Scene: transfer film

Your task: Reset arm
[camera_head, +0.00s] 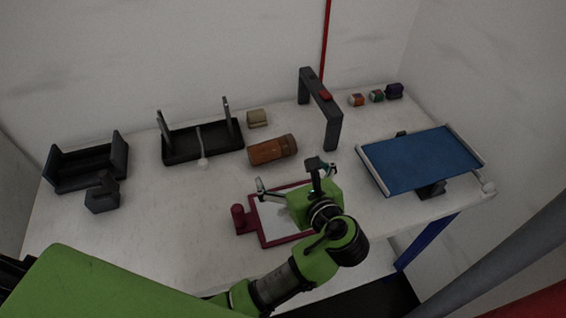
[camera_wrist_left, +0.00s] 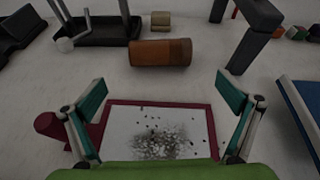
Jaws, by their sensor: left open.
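My left gripper (camera_head: 290,175) reaches in on a green arm and is open over the table (camera_head: 215,225). Its two teal fingers stand wide apart in the left wrist view (camera_wrist_left: 163,105), with nothing between them. Below it lies a dark red framed board (camera_head: 256,236) with a white face and a red knob at its left. In the left wrist view the board (camera_wrist_left: 160,103) shows dark specks on its white face. An orange-brown cylinder (camera_head: 272,150) lies on its side beyond the board, apart from the fingers. My right gripper is in neither view.
A black arch (camera_head: 334,125) stands behind at the right. A blue-topped stand (camera_head: 420,160) is at the right. Black racks (camera_head: 88,165) (camera_head: 185,155) and a beige block (camera_head: 257,118) are at the back left. Small colored items (camera_head: 376,97) sit far right. The table's front left is clear.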

